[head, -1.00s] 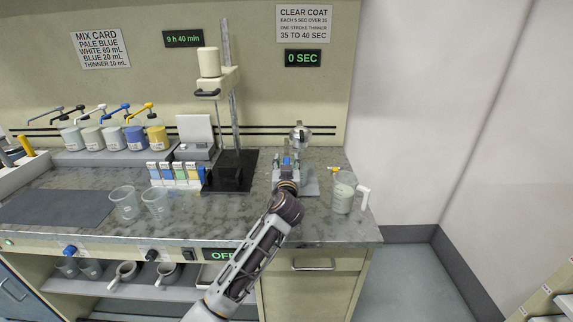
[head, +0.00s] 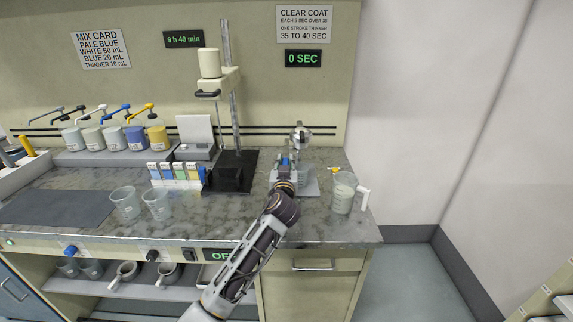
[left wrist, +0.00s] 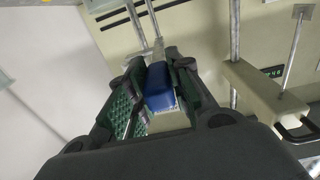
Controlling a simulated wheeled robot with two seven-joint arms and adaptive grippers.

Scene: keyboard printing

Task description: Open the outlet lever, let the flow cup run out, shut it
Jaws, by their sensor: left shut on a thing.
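The metal flow cup (head: 300,133) stands on its stand over a grey base plate (head: 312,184) at the right of the bench. A blue lever grip shows in front of it in the head view (head: 286,160). In the left wrist view the blue lever grip (left wrist: 159,88) sits between the green-padded fingers, with a metal rod running up from it. My left gripper (head: 285,163) is shut on this lever; it fills the foreground of the left wrist view (left wrist: 156,75). The timer display (head: 303,58) reads 0 SEC. My right gripper is not in view.
A pitcher of pale liquid (head: 343,195) stands right of the cup stand. A mixer on a column (head: 209,65) stands left, with small sample cards (head: 175,172) beside it. Clear cups (head: 125,203) and pump bottles (head: 135,137) are further left.

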